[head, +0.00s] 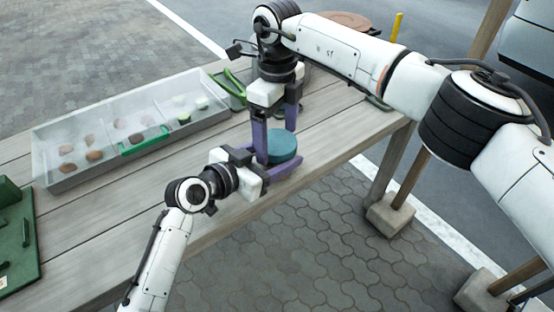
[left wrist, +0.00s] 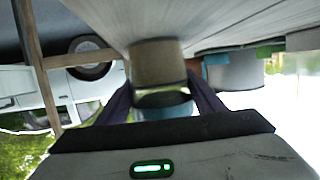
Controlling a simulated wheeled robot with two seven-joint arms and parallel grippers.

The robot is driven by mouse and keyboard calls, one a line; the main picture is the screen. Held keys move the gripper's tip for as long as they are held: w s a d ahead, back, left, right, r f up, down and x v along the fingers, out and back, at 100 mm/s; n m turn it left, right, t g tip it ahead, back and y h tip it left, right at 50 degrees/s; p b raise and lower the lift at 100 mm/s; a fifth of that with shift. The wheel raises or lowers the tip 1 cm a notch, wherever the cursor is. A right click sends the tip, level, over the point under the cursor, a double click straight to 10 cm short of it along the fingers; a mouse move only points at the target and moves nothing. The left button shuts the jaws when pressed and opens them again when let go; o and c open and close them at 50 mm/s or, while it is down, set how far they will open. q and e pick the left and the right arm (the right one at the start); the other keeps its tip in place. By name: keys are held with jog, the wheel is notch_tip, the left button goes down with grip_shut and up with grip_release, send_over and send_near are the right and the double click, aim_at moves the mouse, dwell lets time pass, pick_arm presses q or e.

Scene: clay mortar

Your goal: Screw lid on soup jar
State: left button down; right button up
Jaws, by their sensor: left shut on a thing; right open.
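The teal round lid (head: 284,144) is at the right end of the wooden table in the head view. It sits at the top of the soup jar, which it and my grippers mostly hide there. The left wrist view shows the jar's olive-brown body (left wrist: 158,66) inverted, with clear glass and the teal lid (left wrist: 165,112) below it. My left gripper (head: 279,172) is shut around the jar from the side. My right gripper (head: 277,134) points down from above, open, with its purple fingers on either side of the lid. I cannot tell whether they touch it or how tightly the lid sits.
A clear-sided bin (head: 100,140) with brown and green pieces stands at the left of the table. A green-handled item (head: 232,90) is behind my right gripper. A green board (head: 18,240) lies at the left edge. The table's front edge is close below the jar.

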jog(key=shift+f, duration=0.6)
jog(key=c, duration=1.1)
jog(key=m, duration=0.6)
jog(key=shift+m, duration=0.3)
jog(key=shift+c, duration=0.2)
jog(key=o, duration=1.2)
